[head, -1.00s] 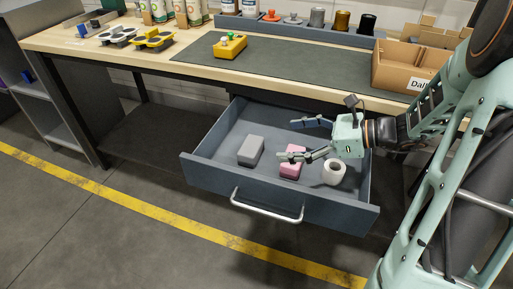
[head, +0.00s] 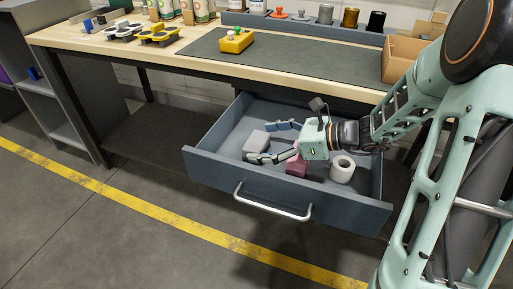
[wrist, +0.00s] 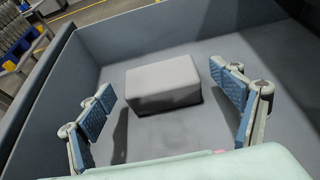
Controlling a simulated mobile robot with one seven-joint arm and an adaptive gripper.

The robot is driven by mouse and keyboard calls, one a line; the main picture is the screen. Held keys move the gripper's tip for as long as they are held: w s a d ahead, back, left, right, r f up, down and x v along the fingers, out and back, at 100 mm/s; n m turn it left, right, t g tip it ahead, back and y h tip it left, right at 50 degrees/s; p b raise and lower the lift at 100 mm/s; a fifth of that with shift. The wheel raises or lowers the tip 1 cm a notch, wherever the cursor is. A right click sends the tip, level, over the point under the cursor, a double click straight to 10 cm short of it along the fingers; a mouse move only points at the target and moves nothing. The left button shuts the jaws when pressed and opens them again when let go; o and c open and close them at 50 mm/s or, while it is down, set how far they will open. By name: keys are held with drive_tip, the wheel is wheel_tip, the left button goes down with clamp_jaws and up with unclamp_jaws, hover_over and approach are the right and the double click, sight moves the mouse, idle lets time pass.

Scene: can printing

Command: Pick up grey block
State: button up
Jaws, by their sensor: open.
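The grey block (head: 256,142) lies on the floor of the open drawer, toward its left side. In the wrist view the grey block (wrist: 163,84) sits ahead of my gripper, between the lines of the two fingers and a little beyond their tips. My gripper (head: 268,141) is open and empty, inside the drawer, pointing left at the block. Its blue-padded fingers (wrist: 168,98) stand wide apart in the wrist view. I cannot tell whether a finger touches the block, but a gap shows on both sides in the wrist view.
A pink block (head: 296,166) lies under my gripper and is partly hidden. A white roll (head: 342,169) stands at the drawer's right. The drawer walls (head: 215,181) surround the space. The workbench (head: 120,60) is above and behind. The drawer's front left floor is clear.

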drive_tip(key=c, duration=0.9)
drive_tip(key=shift+r, duration=0.1)
drive_tip(key=shift+c, duration=0.2)
